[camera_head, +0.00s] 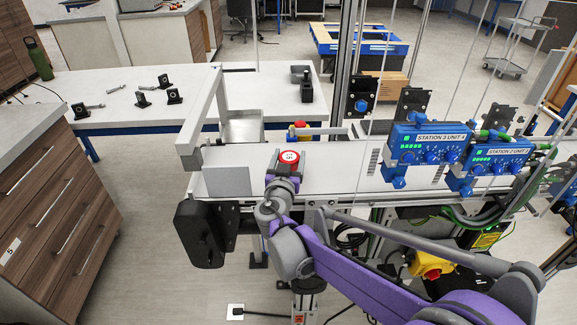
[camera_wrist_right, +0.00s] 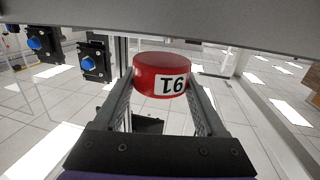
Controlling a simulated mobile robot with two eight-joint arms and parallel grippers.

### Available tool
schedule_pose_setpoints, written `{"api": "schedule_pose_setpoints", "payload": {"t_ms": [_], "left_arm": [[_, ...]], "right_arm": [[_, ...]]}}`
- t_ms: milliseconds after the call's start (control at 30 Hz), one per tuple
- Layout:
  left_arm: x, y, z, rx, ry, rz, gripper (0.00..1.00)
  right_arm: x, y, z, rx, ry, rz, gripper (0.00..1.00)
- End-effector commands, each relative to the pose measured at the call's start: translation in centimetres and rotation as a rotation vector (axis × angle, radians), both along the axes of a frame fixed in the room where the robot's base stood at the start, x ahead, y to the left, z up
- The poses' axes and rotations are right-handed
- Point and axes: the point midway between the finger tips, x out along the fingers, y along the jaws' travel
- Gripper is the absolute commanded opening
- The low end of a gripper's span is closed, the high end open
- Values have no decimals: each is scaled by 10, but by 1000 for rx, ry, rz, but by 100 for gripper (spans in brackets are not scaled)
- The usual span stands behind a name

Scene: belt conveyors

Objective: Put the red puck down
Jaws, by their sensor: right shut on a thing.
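The red puck (camera_head: 289,157) has a white label on its top and is over the left end of the white conveyor belt (camera_head: 335,170). I cannot tell whether the puck touches the belt. My left gripper is not in view.
A grey frame post (camera_head: 217,110) stands at the belt's left end. Blue station units (camera_head: 428,145) line the belt's right side. A white table (camera_head: 130,95) with small black parts stands behind left. A drawer cabinet (camera_head: 60,210) is at the left.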

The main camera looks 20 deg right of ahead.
Motion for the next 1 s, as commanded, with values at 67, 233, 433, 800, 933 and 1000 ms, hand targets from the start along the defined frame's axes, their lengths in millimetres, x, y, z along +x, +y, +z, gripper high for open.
{"api": "schedule_pose_setpoints", "payload": {"t_ms": [67,233,433,800,933,1000], "left_arm": [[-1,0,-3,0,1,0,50],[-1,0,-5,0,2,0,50],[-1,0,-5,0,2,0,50],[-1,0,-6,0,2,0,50],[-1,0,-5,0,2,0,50],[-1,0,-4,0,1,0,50]], "right_arm": [[0,0,-14,0,0,0,15],[0,0,-28,0,0,0,15],[0,0,-28,0,0,0,15],[0,0,-30,0,0,0,100],[0,0,-29,0,0,0,100],[0,0,-26,0,0,0,100]]}}
